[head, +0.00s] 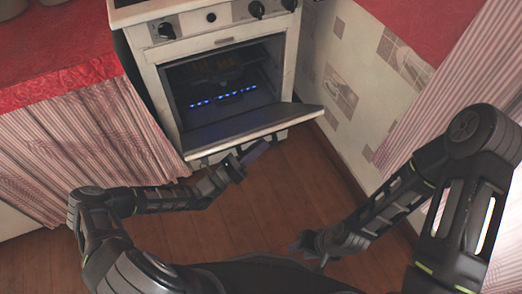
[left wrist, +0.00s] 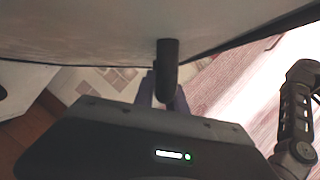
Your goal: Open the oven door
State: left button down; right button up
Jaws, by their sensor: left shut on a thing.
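The white oven (head: 148,62) stands at the top of the head view. Its door (head: 235,125) hangs open, tilted down and outward, and the dark inside with a row of blue lights shows. My left gripper (head: 252,155) is at the door's front edge, on the outer side. In the left wrist view, my left gripper (left wrist: 163,92) is shut on the dark door handle (left wrist: 167,65), whose rounded end points at the camera. The door's pale outer face (left wrist: 90,30) fills the top of that view. My right gripper (head: 308,244) is low, away from the oven; its jaws are too small to read.
A counter with red oilcloth (head: 60,70) and a striped curtain (head: 85,150) stands left of the oven. A tiled wall (head: 345,75) and another striped curtain (head: 450,85) are on the right. The wooden floor (head: 275,195) before the oven is clear apart from my arms.

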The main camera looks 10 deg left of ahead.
pick_arm(q)
jog(key=shift+w+r, duration=0.15)
jog(key=shift+r, duration=0.2)
